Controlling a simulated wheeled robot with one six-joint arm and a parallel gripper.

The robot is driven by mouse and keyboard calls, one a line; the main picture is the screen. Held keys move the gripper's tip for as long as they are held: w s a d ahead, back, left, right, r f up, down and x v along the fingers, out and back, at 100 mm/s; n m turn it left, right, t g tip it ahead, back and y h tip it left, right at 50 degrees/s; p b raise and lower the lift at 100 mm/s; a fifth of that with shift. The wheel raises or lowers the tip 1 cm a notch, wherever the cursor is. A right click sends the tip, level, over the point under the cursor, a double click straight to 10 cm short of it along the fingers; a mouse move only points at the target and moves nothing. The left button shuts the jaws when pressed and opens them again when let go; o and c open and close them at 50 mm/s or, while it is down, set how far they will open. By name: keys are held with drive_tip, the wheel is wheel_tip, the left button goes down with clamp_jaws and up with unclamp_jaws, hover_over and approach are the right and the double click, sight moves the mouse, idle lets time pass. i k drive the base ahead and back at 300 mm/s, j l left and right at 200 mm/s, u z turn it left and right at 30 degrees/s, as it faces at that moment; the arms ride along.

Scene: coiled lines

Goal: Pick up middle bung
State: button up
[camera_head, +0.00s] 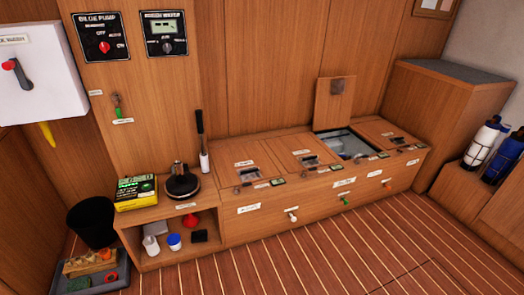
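No part of my gripper shows in the head view. Three small plug-like pieces stick out of the front of the long wooden bench: a white one (292,216) on the left, a green one (345,201) in the middle and a red one (387,187) on the right. At the lower left, a tan wooden block (88,263) with small upright pieces stands on a grey tray (95,283). The pieces are too small to tell apart. I cannot tell which of these things are the bungs.
The wooden bench (240,228) has several lids, and one lid (333,103) stands open. A black bucket (92,222) stands behind the tray. An open cubby (150,263) holds small items. Bottles (483,142) stand at the right. The striped floor (300,265) in front is clear.

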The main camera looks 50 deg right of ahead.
sight(79, 260)
drive_tip(key=z, duration=1.15)
drive_tip(key=i+l+z, duration=0.45)
drive_tip(key=l, duration=0.2)
drive_tip(key=i+l+z, duration=0.4)
drive_tip(key=l, duration=0.15)
drive_tip(key=i+l, duration=0.25)
drive_tip(key=l+u, duration=0.1)
drive_tip(key=u, duration=2.55)
drive_tip(key=i+l, duration=0.1)
drive_tip(key=i, duration=0.45)
drive_tip(key=i+l, duration=0.1)
drive_tip(key=i, duration=0.45)
drive_tip(key=i+l+u, duration=0.1)
drive_tip(key=i, duration=0.45)
drive_tip(key=i+l, duration=0.15)
drive_tip(key=i, duration=0.4)
